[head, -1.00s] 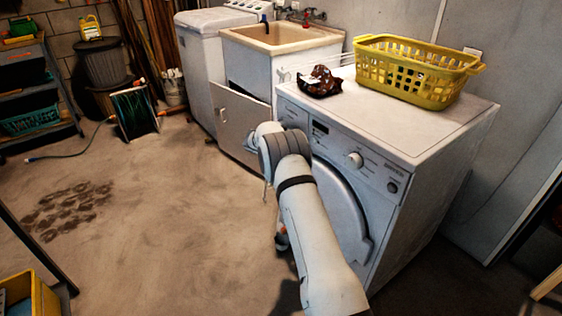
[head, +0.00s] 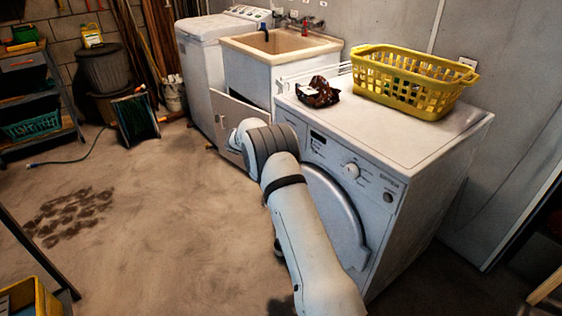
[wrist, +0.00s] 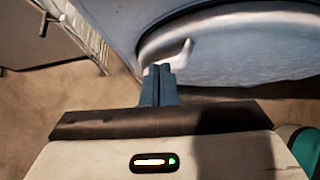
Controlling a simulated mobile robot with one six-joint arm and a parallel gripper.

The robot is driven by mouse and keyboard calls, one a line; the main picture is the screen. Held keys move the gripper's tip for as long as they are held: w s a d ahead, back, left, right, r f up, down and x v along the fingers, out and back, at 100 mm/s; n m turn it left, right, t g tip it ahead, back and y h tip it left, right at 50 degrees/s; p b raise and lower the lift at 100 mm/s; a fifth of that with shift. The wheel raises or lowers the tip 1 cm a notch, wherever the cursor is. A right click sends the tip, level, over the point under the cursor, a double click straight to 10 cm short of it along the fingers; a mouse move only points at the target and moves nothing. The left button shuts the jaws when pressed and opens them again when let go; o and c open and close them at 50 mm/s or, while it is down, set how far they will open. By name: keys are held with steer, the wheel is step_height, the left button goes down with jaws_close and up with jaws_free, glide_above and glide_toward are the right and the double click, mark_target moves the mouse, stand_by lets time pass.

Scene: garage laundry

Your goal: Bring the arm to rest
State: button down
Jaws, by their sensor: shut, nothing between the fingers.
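My arm reaches forward from the bottom of the head view, in front of the white front-loading machine (head: 350,170). My gripper (wrist: 158,72) shows in the wrist view with its fingers together and nothing between them. In that view the round door (wrist: 230,45) of the machine lies just beyond the fingertips, with a pale handle near them. I cannot tell whether the fingertips touch it. In the head view my gripper is hidden behind my own arm.
A yellow basket (head: 410,82) and a dark crumpled item (head: 318,92) sit on the machine. A sink cabinet (head: 283,45) with its door (head: 232,122) ajar stands to the left. A hose reel (head: 135,118) stands further left.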

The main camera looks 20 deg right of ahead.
step_height(320, 180, up, 21)
steer(key=w+a+n+t+y+p, duration=0.15)
steer(key=a+n+t+p, duration=0.35)
steer(key=n, duration=0.6)
steer(key=s+a+r+n+t+y+p, duration=0.2)
steer(key=s+r+n+y, duration=0.1)
steer(key=s+r+n, duration=0.3)
steer(key=s+a+r+n+t+y+p, duration=0.15)
steer(key=s+r+n+y, duration=0.25)
steer(key=r+n, duration=0.4)
steer(key=s+a+r+n+g+y+p, duration=0.1)
steer(key=s+a+r+n+g+p, duration=0.1)
steer(key=s+n, duration=0.55)
steer(key=s+a+r+n+g+y+p, duration=0.25)
steer(key=s+n, duration=0.25)
steer(key=s, duration=0.6)
steer(key=s+d+f+n+g+h+p, duration=0.1)
steer(key=s+d+n+g, duration=0.1)
steer(key=s, duration=0.6)
steer(key=s+d+f+n+g+h+p, duration=0.1)
steer(key=s+d+f+n, duration=0.1)
steer(key=s+n, duration=0.3)
steer(key=s+d+f+n+g+h, duration=0.1)
steer(key=s+d+n+g+h, duration=0.1)
steer(key=s, duration=0.9)
steer(key=shift+d+f+n+g+p, duration=0.15)
steer(key=shift+d+n+g+p, duration=0.3)
steer(key=shift+n, duration=0.5)
steer(key=shift+d, duration=0.1)
